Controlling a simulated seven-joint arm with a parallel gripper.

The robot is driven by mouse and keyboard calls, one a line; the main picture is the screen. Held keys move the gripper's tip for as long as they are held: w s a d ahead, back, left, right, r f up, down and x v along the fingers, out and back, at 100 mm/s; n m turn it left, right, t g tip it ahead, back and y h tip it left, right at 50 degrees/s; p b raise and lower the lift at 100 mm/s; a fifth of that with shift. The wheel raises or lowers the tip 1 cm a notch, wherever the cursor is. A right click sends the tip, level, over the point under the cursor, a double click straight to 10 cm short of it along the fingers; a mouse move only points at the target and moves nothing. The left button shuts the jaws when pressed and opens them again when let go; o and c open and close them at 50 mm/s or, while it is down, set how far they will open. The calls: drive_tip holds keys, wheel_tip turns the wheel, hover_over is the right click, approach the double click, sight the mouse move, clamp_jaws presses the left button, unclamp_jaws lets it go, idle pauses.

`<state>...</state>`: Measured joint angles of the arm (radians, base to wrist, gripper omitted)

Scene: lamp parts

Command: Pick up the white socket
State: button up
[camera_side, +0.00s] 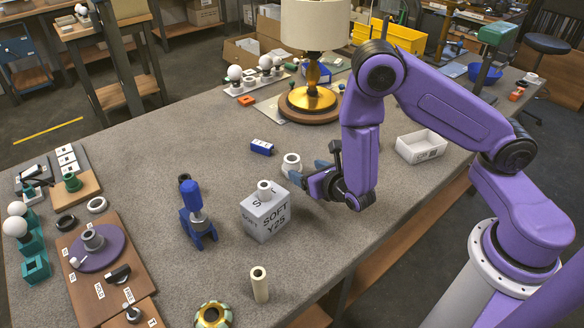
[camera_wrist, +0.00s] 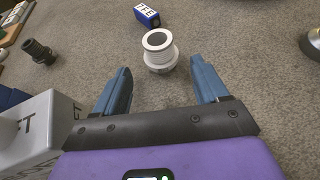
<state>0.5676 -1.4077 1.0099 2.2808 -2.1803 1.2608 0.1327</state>
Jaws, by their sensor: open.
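A white socket (camera_side: 291,162), a short ribbed ring-topped cylinder, stands on the grey table. In the wrist view the white socket (camera_wrist: 160,49) is upright, just beyond the gap between my fingers, with its open top showing. My gripper (camera_side: 306,171) is open and low over the table, with its blue fingers pointing at the socket. The wrist view shows my gripper (camera_wrist: 161,70) empty, with the fingertips on either side of the socket's line and apart from it.
A grey-white lettered box (camera_side: 266,219) bearing a small white cylinder (camera_side: 264,186) stands close to the left of my gripper. A small blue block (camera_side: 261,147) lies behind the socket. A gold-based lamp (camera_side: 309,97) stands farther back.

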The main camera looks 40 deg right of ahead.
sight(296, 164)
drive_tip(key=shift+x, duration=3.2)
drive_tip(key=shift+w+r, duration=0.1)
drive_tip(key=c, duration=1.2)
